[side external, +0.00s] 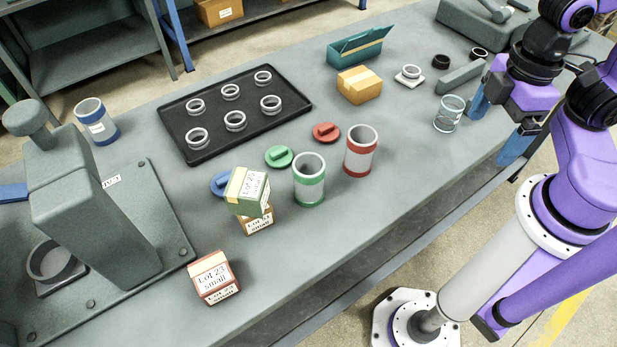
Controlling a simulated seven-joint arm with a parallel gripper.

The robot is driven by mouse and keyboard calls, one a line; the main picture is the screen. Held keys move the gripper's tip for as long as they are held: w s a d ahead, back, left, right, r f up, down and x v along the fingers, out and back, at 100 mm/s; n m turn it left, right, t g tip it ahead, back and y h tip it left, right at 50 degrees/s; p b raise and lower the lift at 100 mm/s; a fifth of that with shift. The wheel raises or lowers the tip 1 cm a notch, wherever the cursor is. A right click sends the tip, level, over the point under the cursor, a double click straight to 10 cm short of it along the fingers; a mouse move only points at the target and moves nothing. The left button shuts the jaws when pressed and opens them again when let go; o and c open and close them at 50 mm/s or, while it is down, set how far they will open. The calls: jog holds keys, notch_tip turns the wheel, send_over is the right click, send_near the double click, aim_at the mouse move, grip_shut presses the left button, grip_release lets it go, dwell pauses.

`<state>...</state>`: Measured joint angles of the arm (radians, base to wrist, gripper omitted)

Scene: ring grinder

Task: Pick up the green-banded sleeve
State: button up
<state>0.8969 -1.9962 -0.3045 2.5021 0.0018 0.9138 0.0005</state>
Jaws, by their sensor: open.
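The green-banded sleeve (309,181) is an open grey cylinder with green bands. It stands upright on the bench, just right of the stacked lot boxes, with its top open. My gripper (502,131) is at the right of the view, far from the green-banded sleeve. Its blue fingers are apart, with nothing seen held between them. A clear jar-like cylinder (449,113) stands on the bench just left of the fingers.
The red-banded sleeve (361,151) stands close right of the green one. Green (279,156), red (326,132) and blue (222,184) lids lie nearby. A green-labelled box (247,191) sits on another box. A black tray (180,112) holds several rings. The bench's front right is clear.

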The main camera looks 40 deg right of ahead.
jog(key=shift+c, duration=0.3)
jog(key=w+a+f+m+y, duration=0.1)
jog(key=a+f+m+y, duration=0.3)
jog(key=a, duration=0.6)
jog(key=m+t+y, duration=0.1)
jog(key=m+t, duration=0.2)
jog(key=t, duration=0.7)
send_near(303, 172)
jog(key=shift+s+a+f, duration=0.3)
jog(key=shift+s+a, duration=0.1)
jog(key=shift+a, duration=0.15)
jog(key=shift+s+a+f, duration=0.3)
jog(key=shift+s+a, duration=0.05)
jog(key=shift+a, duration=0.2)
jog(key=shift+w+d+r+t+y, duration=0.2)
jog(key=shift+w+r+t+y, duration=0.15)
jog(key=shift+w+t, duration=0.45)
jog(key=shift+a, duration=0.1)
jog(key=shift+x, duration=3.6)
